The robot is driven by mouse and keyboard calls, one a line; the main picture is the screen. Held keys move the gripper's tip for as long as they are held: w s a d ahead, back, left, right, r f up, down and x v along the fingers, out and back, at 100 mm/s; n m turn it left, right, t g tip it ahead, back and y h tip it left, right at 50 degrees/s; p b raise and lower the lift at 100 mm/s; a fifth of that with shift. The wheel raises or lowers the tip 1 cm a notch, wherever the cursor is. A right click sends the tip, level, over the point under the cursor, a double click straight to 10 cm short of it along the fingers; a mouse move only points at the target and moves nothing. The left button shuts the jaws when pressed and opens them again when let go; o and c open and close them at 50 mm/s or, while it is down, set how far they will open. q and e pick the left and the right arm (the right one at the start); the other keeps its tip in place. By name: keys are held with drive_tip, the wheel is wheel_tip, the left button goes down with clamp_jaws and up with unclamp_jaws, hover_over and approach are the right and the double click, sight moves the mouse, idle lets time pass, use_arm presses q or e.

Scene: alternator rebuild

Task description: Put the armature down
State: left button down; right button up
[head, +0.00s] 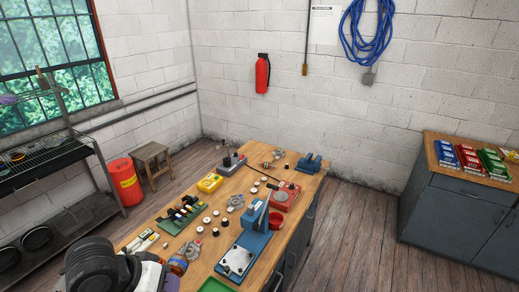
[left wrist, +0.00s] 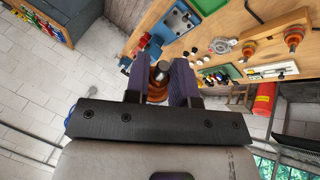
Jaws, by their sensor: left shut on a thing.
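My left gripper (head: 176,268) is at the bottom left of the head view, over the near left edge of the wooden workbench (head: 262,180). In the left wrist view its two dark fingers (left wrist: 159,85) are shut on the armature (left wrist: 159,77), which has copper-orange windings and a pale shaft end. A small orange part of the armature (head: 178,262) also shows at the gripper in the head view. The armature's lower end is hidden between the fingers. In the left wrist view, a wooden holder (left wrist: 268,32) carries two other copper-orange wound parts. My right gripper is not in view.
A blue press (head: 254,240), red bowl (head: 275,220), green tool rack (head: 180,218), yellow meter (head: 209,183) and red device (head: 286,196) stand on the bench. Metal housings and small round parts lie between them. A green mat (head: 214,286) is at the near edge.

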use_arm(q)
drive_tip(key=s+r+p, duration=0.4)
drive_tip(key=r+p, duration=1)
drive_tip(key=r, duration=0.3)
drive_tip(key=shift+s+r+p, duration=0.2)
drive_tip(key=shift+p, duration=0.1)
drive_tip(key=shift+a, duration=0.1)
